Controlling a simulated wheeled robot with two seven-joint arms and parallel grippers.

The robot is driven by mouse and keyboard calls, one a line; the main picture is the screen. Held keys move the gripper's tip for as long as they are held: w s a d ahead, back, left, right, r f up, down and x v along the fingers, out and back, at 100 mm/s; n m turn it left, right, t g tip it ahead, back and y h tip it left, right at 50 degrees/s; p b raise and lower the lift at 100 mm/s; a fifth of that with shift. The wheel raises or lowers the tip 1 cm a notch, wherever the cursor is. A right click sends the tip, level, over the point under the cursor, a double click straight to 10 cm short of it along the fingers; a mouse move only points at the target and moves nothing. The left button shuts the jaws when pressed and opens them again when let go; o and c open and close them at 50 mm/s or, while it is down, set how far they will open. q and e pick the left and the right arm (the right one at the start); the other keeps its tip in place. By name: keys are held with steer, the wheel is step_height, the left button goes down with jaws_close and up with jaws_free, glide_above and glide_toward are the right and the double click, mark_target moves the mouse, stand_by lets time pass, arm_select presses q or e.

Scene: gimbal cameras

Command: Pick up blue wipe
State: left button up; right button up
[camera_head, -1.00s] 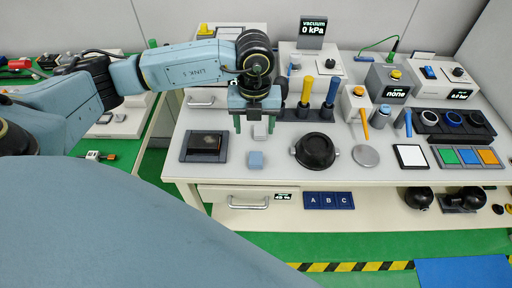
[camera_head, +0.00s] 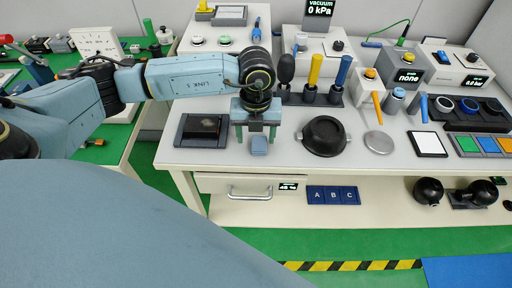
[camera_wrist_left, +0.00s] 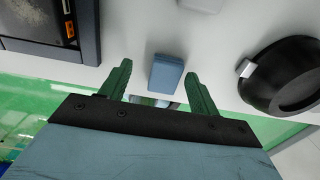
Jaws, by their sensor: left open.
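The blue wipe (camera_head: 259,146) is a small pale-blue block-like piece on the white table near its front edge. It also shows in the left wrist view (camera_wrist_left: 166,73), lying ahead of and between the fingertips. My left gripper (camera_head: 256,136) hangs over the table just behind the wipe in the head view, with its two fingers apart. In the left wrist view my left gripper (camera_wrist_left: 158,80) has green fingers spread on either side of the wipe, with nothing gripped. Whether the fingers are level with the wipe is hard to tell. My right gripper is out of view.
A dark tray (camera_head: 202,130) lies left of the wipe, and a black round pot (camera_head: 324,136) stands close to its right. A rack of upright handles (camera_head: 312,97) is behind. A drawer handle (camera_head: 249,193) juts out below the table's front edge.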

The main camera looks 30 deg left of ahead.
mark_target(258, 140)
arm_select(q)
steer(key=shift+f, duration=0.75)
steer(key=shift+d, duration=0.1)
steer(key=shift+f, duration=0.1)
steer(key=c, duration=1.1)
steer(key=shift+o, duration=0.2)
step_height(258, 140, up, 10)
steer(key=p, duration=0.1)
steer(key=shift+d+r, duration=0.15)
steer(key=shift+r, duration=0.05)
